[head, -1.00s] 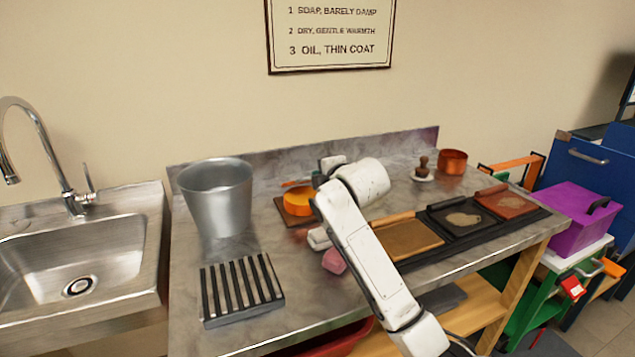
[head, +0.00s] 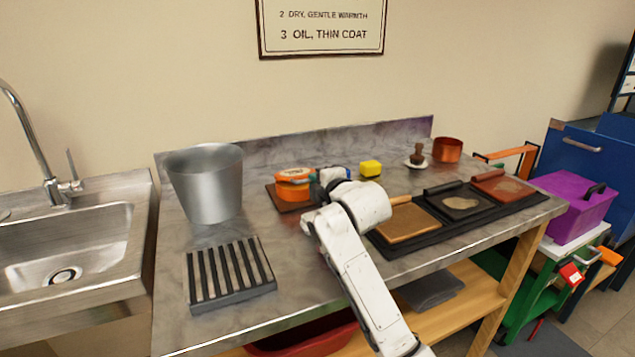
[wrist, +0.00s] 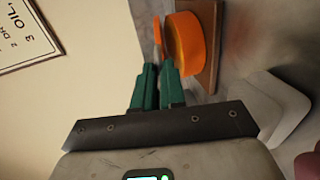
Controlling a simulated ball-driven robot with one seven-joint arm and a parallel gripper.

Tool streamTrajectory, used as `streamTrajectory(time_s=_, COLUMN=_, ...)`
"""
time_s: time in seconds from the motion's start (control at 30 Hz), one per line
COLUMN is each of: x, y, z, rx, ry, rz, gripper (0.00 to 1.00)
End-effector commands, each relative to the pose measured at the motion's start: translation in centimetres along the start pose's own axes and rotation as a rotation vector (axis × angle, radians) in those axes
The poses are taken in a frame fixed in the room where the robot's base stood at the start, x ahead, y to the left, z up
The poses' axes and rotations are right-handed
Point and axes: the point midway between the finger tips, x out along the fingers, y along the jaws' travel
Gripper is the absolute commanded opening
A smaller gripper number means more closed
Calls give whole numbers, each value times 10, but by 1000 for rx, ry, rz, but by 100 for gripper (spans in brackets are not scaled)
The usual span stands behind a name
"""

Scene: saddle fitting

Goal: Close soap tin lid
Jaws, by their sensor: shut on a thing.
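The round orange soap tin (head: 291,192) sits on a brown wooden board (head: 283,206) at the back of the bench. Its orange lid (head: 294,174) lies over the tin's top in the head view. In the wrist view the lid (wrist: 157,29) is a thin disc apart from the tin body (wrist: 182,42), with a gap between them. My gripper (wrist: 158,70) has its teal fingers close together at the lid's near edge, shut on it. In the head view the gripper (head: 317,176) is at the tin's right, and my arm partly hides it.
A metal bucket (head: 205,185) stands left of the tin, with a slatted rack (head: 230,275) in front. A dark tray (head: 455,223) with leather pads lies right. The bench between bucket and tin is clear.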

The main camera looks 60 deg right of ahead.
Motion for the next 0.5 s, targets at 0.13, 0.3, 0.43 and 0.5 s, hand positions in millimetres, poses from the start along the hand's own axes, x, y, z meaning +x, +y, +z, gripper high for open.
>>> streamTrajectory(time_s=0.13, x=2, y=-4, z=-1, rx=1, ry=2, rz=-8, gripper=13)
streamTrajectory(time_s=0.3, x=2, y=-2, z=-1, rx=0, ry=2, rz=-5, gripper=29)
streamTrajectory(time_s=0.43, x=1, y=-1, z=0, rx=0, ry=1, rz=-3, gripper=36)
streamTrajectory(time_s=0.5, x=1, y=-1, z=0, rx=0, ry=1, rz=-3, gripper=36)
